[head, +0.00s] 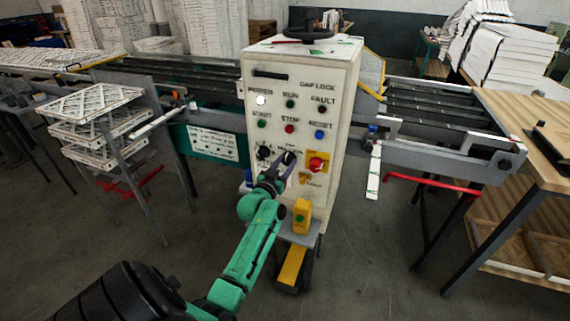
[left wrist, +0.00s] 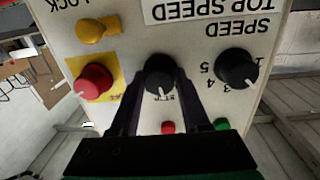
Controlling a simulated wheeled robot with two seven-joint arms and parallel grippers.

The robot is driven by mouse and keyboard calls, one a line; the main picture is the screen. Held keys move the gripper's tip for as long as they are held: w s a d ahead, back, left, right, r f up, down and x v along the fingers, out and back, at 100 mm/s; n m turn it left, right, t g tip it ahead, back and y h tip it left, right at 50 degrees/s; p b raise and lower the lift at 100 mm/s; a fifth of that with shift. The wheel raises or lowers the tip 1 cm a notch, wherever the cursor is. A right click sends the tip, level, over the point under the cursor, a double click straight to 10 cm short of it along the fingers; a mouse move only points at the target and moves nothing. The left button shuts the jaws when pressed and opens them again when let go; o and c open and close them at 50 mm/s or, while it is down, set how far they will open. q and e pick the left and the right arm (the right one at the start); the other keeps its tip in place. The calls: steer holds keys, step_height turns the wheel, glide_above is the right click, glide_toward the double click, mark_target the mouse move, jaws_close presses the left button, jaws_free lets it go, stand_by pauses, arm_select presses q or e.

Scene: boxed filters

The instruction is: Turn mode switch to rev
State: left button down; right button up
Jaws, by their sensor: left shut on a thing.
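The mode switch is a round black knob (left wrist: 159,72) on the white control panel (head: 270,107). Its white pointer mark aims toward the bottom of the left wrist view, at a small label partly hidden between my fingers. My left gripper (head: 283,164) is at the lower part of the panel. In the left wrist view its two dark fingers (left wrist: 159,82) are shut on the knob, one on each side. In the head view the gripper partly covers the knob. My right gripper is not in view.
Beside the switch are a numbered black speed knob (left wrist: 237,69) and a red emergency button (left wrist: 95,82) on a yellow plate. A yellow lock piece (left wrist: 90,31) is near the red button. A yellow pedestal box (head: 301,216) stands below the panel. Conveyors flank the cabinet.

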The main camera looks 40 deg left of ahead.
arm_select(q)
steer(key=n, duration=0.4)
steer(key=shift+r+n, duration=0.1)
steer(key=shift+n, duration=1.6)
steer(key=shift+n+p, duration=0.3)
steer(key=shift+c, duration=1.9)
jaws_free()
steer(key=shift+d, duration=0.1)
steer(key=shift+w, duration=0.15)
steer(key=b+v, duration=0.2)
steer(key=v, duration=1.2)
steer(key=shift+s+f+b, duration=0.2)
steer(key=shift+f+b, duration=0.1)
steer(key=shift+f, duration=0.1)
